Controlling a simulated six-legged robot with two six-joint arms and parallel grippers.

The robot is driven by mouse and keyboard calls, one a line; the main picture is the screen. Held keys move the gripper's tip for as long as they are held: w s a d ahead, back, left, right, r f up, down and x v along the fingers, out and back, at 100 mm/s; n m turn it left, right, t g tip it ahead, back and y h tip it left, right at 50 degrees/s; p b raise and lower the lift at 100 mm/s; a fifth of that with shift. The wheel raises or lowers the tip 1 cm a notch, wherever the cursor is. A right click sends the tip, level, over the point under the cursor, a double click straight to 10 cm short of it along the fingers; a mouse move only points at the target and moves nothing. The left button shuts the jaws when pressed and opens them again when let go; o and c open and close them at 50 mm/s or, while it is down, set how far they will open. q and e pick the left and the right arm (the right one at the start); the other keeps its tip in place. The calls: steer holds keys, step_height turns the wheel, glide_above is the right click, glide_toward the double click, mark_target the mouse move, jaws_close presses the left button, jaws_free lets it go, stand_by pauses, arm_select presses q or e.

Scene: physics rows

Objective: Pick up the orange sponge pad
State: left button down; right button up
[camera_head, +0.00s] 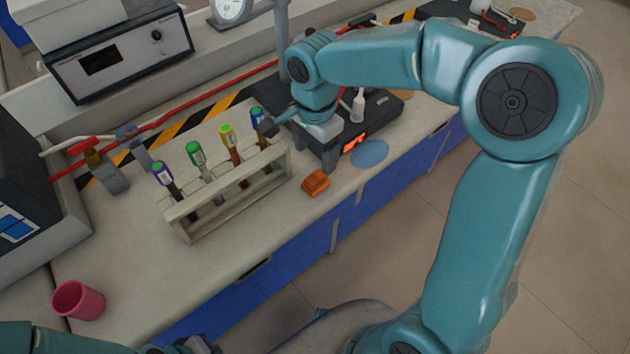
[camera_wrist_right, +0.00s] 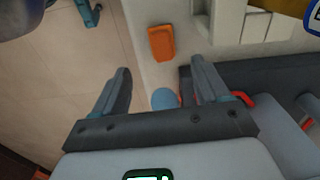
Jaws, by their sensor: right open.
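The orange sponge pad (camera_head: 316,182) lies on the pale bench top, near the front edge and just right of the test tube rack. In the right wrist view the orange sponge pad (camera_wrist_right: 161,43) lies beyond the fingertips, roughly between their lines, with nothing touching it. My right gripper (camera_head: 322,152) hangs above the bench just behind the pad. Its two fingers show spread and empty in the right wrist view (camera_wrist_right: 162,76). My left gripper (camera_head: 188,346) shows only as a dark part at the bottom edge; its jaws cannot be made out.
A rack (camera_head: 230,205) with several capped tubes stands close left of the pad. A dark device (camera_head: 378,112) with a lit display stands behind it. A flat blue disc (camera_head: 370,154) lies to the right. A pink cup (camera_head: 77,300) stands at the front left.

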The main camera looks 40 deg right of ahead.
glide_above(316, 177)
steer(key=f, duration=0.4)
steer(key=shift+s+a+f, duration=0.15)
steer(key=shift+s+f, duration=0.05)
steer(key=f, duration=0.5)
steer(key=shift+w+f, duration=0.25)
steer(key=shift+s, duration=0.1)
steer(key=c, duration=1)
